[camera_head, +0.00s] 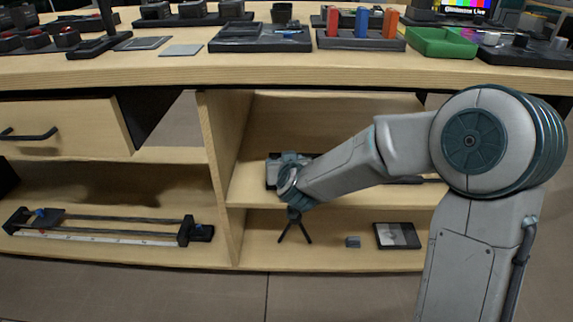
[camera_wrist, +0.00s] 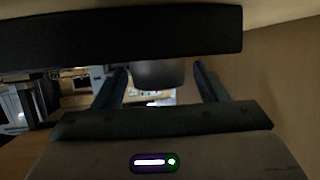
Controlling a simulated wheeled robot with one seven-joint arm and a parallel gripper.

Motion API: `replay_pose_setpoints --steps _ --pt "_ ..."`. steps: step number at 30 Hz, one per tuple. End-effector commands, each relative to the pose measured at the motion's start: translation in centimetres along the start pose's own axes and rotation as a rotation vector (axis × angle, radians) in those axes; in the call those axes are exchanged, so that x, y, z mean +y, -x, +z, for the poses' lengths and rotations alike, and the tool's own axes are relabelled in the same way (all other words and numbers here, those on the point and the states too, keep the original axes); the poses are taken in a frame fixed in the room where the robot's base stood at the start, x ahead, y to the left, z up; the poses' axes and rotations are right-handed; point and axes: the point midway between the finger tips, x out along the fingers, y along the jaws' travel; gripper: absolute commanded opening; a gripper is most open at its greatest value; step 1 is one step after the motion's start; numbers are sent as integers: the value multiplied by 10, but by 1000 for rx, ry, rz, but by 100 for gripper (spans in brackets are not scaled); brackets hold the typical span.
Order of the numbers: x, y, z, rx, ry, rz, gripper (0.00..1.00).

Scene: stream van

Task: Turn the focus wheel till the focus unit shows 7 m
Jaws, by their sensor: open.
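My gripper (camera_wrist: 160,72) is open in the wrist view, its two fingers apart on either side of a dark, rounded, knob-like part (camera_wrist: 158,75). This part may be the focus wheel; I cannot tell whether the fingers touch it. A long dark bar (camera_wrist: 120,35) crosses above it. In the head view my arm reaches into the middle shelf, and its wrist covers part of a grey device (camera_head: 272,172) there. My fingers are hidden in that view. I cannot make out a focus reading in either view.
Below are a small tripod (camera_head: 295,226), a grey block (camera_head: 353,241) and a dark framed panel (camera_head: 397,235). A rail with a scale (camera_head: 100,236) lies at lower left. The floor in front is clear.

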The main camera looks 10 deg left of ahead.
Motion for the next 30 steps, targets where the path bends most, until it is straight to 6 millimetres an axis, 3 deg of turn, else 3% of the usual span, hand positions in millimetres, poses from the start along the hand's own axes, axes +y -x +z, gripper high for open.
replay_pose_setpoints --steps 5,21,30 --pt "0 17 -3 2 4 0 66" --pt "0 115 -3 0 4 0 66" --pt "-1 137 0 -1 1 -1 66"
